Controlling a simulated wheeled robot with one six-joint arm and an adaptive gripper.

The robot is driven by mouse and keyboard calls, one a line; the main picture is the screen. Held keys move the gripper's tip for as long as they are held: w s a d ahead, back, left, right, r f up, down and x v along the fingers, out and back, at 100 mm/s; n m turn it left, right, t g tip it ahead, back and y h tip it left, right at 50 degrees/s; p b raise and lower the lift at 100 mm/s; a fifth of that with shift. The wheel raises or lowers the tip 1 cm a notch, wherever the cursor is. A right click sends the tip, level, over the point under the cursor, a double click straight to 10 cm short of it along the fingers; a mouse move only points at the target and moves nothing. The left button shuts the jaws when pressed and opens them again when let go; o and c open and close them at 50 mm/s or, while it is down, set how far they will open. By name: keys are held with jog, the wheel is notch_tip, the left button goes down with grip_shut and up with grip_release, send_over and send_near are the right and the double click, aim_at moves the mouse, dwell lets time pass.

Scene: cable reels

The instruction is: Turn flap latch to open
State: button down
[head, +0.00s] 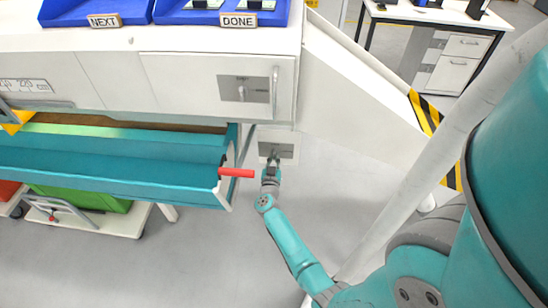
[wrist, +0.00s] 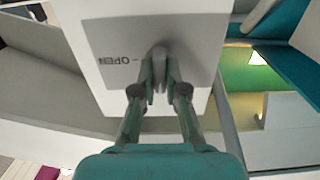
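The flap latch (wrist: 159,62) is a grey knob on a grey plate (wrist: 112,32) marked "OPEN", which reads upside down in the wrist view. The plate is on a white flap panel (wrist: 203,30). In the head view the plate (head: 286,149) is low on the white bench, right of the red handle. My gripper (wrist: 159,72) has one finger on each side of the knob, close against it, so it looks shut on the latch. In the head view my gripper (head: 271,170) covers most of the knob.
A teal trough (head: 110,165) with a red handle (head: 237,172) sticks out just left of my gripper. A second latch (head: 242,89) is on the upper white front, beside a vertical bar handle (head: 274,92). A white sloping panel (head: 350,90) stands right. Grey floor (head: 170,260) is clear in front.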

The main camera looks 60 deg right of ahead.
jog(key=shift+d+r, duration=0.1)
jog(key=shift+r, duration=0.05)
jog(key=m, duration=0.4)
jog(key=shift+d+r+m, duration=0.1)
jog(key=shift+m, duration=0.2)
jog(key=m, duration=0.4)
jog(key=shift+m, duration=0.3)
jog(key=m, duration=0.4)
jog(key=shift+s+d+m, duration=0.1)
jog(key=shift+s+m, duration=0.05)
jog(key=shift+m, duration=2.35)
